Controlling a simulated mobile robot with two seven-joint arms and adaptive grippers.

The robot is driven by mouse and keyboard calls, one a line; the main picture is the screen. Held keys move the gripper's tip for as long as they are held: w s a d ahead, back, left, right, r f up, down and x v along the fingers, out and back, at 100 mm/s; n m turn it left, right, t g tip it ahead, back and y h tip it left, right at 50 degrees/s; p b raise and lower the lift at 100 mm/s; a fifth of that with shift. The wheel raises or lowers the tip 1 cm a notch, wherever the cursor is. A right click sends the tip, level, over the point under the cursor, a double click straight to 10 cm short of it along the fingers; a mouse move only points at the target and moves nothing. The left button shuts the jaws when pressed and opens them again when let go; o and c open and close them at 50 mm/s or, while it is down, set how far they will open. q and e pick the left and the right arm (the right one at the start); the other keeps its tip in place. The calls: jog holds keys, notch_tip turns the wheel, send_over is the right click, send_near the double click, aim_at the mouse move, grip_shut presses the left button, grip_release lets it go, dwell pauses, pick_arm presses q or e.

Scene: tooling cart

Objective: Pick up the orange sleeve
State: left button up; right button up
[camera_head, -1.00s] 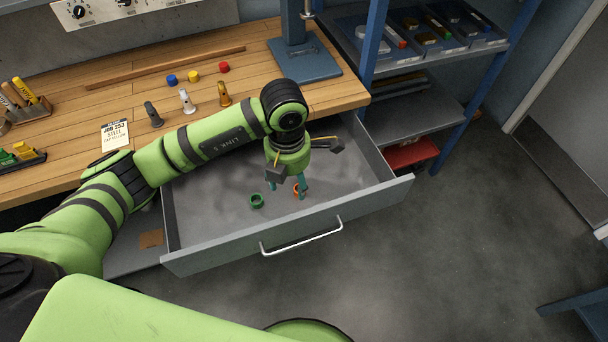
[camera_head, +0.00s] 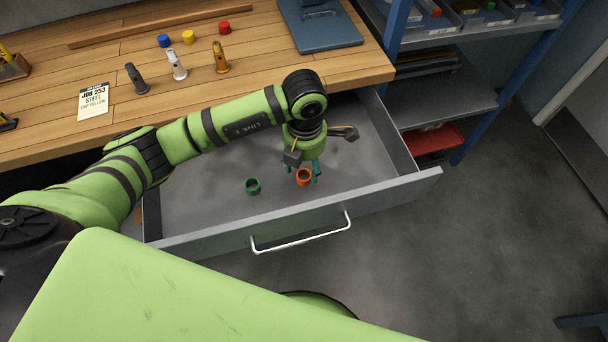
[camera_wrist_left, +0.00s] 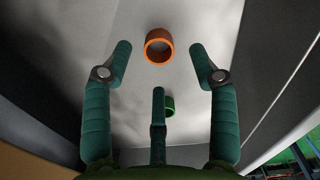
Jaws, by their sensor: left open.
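The orange sleeve (camera_head: 304,177) is a short hollow ring standing in the open drawer (camera_head: 215,150). In the left wrist view the orange sleeve (camera_wrist_left: 159,46) lies just beyond the fingertips, between their lines and apart from them. My left gripper (camera_head: 304,168) is over the drawer, pointing down, close to the sleeve. In the left wrist view my left gripper (camera_wrist_left: 160,75) has its teal fingers spread, with nothing between the tips. A green sleeve (camera_head: 253,186) stands to the left of the orange one; it also shows in the left wrist view (camera_wrist_left: 169,106), partly behind a finger. My right gripper is not in view.
The drawer's front wall with its handle (camera_head: 302,236) is close to the gripper. The wooden bench (camera_head: 50,125) above holds coloured caps, several small posts and a job card (camera_head: 93,101). A blue shelf rack (camera_head: 440,95) stands at the right. Most of the drawer floor is bare.

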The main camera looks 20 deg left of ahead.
aim_at(306, 172)
pick_arm(q)
notch_tip(306, 172, down, 4)
jog(key=shift+w+r+p, duration=0.1)
jog(key=shift+w+p, duration=0.05)
jog(key=shift+p, duration=0.25)
jog(key=shift+f, duration=0.25)
jog(key=shift+c, duration=0.8)
jog(key=c, duration=0.6)
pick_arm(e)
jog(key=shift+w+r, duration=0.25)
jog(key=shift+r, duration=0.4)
pick_arm(q)
jog(key=shift+c, duration=0.2)
